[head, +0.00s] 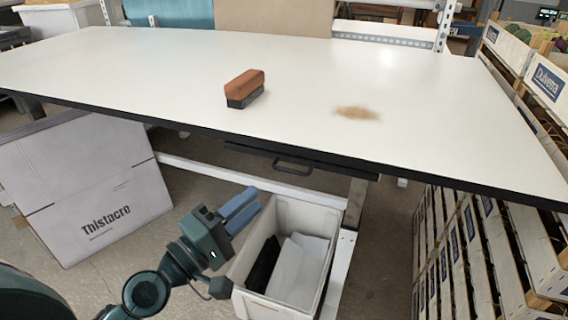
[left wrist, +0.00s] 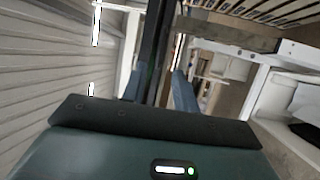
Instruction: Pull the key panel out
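The key panel (head: 328,166) is a thin black tray under the front edge of the white table, with a black bar handle (head: 292,166) on its front. My left gripper (head: 254,199) has blue fingers and is below and to the left of the handle, apart from it in the head view. In the left wrist view the two fingers (left wrist: 159,88) stand apart, with a long dark strip seen between them; I cannot tell whether it is the panel or the table edge. The gripper holds nothing that I can see. My right gripper is in neither view.
A white bin (head: 243,277) with papers stands close below my left gripper. A large carton (head: 85,185) is at the left, and stacked crates (head: 470,255) are at the right. A brown brush (head: 245,88) and a brown stain (head: 357,113) are on the table (head: 180,75).

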